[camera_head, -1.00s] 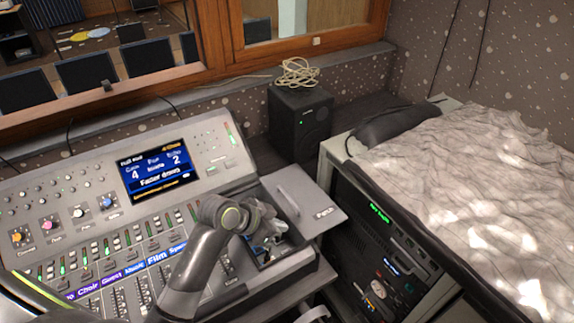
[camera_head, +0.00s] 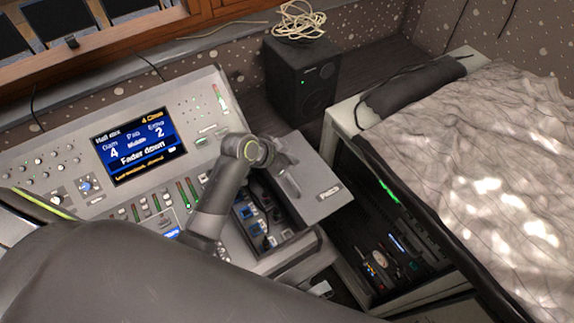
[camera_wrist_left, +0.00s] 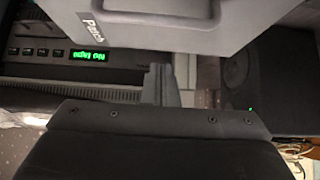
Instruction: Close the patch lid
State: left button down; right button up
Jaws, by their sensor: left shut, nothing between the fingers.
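The patch lid (camera_head: 322,188) is a flat grey panel marked "Patch". It stands open at the right of the patch compartment (camera_head: 252,222), whose sockets and cables are exposed. My left gripper (camera_wrist_left: 160,84) is shut and empty. In the left wrist view its fingertips are close to the edge of the lid (camera_wrist_left: 150,32); I cannot tell whether they touch. The lid's bar handle shows at the top of that view. In the head view my left wrist is at the lid's far left corner and the fingertips are not clear. My right gripper is not in view.
The mixing console (camera_head: 150,205) with its lit screen (camera_head: 138,148) lies left of the compartment. A black speaker (camera_head: 300,85) stands behind the lid. An equipment rack (camera_head: 385,235) and a cloth-covered surface (camera_head: 480,160) are at the right.

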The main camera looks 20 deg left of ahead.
aim_at(297, 173)
pick_arm(q)
jog(key=x, duration=0.3)
jog(key=shift+w+d+f+p, duration=0.2)
jog(key=shift+w+p, duration=0.05)
jog(key=shift+p, duration=0.05)
jog(key=shift+s+a+f+p, duration=0.1)
jog(key=shift+f+p, duration=0.05)
jog(key=shift+p, duration=0.2)
jog(key=shift+s+a+f+p, duration=0.2)
jog(key=shift+s+a+p, duration=0.5)
jog(key=shift+s, duration=0.15)
jog(key=shift+s+a+f, duration=0.15)
jog(key=shift+s+a, duration=0.2)
jog(key=shift+s, duration=0.15)
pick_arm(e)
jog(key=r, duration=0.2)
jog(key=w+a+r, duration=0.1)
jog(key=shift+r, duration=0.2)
